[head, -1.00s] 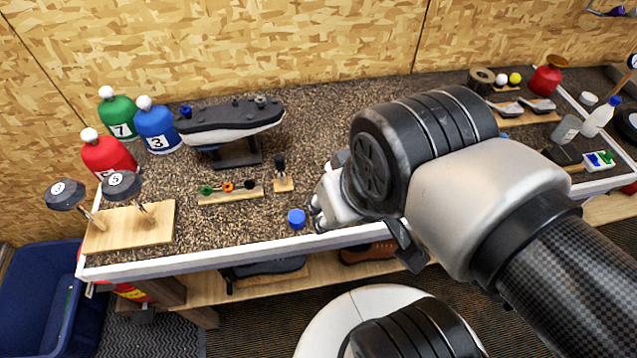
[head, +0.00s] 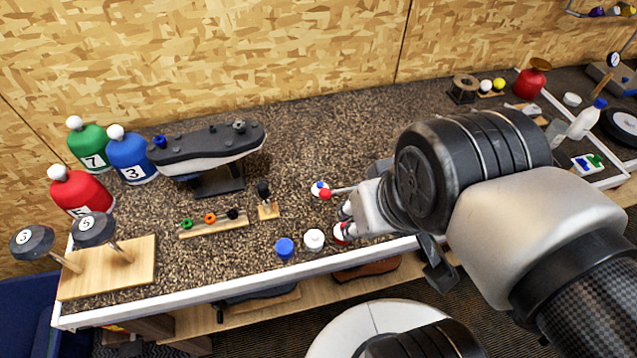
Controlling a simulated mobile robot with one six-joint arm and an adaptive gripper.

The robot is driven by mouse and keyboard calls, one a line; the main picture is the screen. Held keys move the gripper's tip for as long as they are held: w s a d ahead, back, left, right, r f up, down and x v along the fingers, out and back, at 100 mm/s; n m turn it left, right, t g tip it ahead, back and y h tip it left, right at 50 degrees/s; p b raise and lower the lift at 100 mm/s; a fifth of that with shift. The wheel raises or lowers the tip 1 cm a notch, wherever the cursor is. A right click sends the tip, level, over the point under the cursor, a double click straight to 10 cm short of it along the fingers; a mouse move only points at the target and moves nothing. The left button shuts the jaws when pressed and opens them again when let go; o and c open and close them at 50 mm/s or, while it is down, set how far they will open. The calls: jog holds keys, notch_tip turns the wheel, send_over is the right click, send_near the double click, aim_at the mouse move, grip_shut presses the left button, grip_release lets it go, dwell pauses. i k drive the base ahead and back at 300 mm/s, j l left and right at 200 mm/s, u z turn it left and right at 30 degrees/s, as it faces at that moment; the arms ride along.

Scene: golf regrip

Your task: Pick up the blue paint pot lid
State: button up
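The blue paint pot lid (head: 285,245) sits on a small pot near the front edge of the bench, left of my gripper. A white-lidded pot (head: 314,239) stands just to its right.
A wooden rack of coloured pieces (head: 213,227) and a small wooden stand (head: 268,211) are to the left. The back middle of the bench is clear.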

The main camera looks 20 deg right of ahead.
aim_at(316, 188)
jog(key=i+z, duration=0.1)
jog(key=z, duration=0.25)
jog(key=i+z, duration=0.15)
jog(key=z, duration=0.2)
jog(key=i+j+z, duration=0.1)
jog(key=z, duration=0.25)
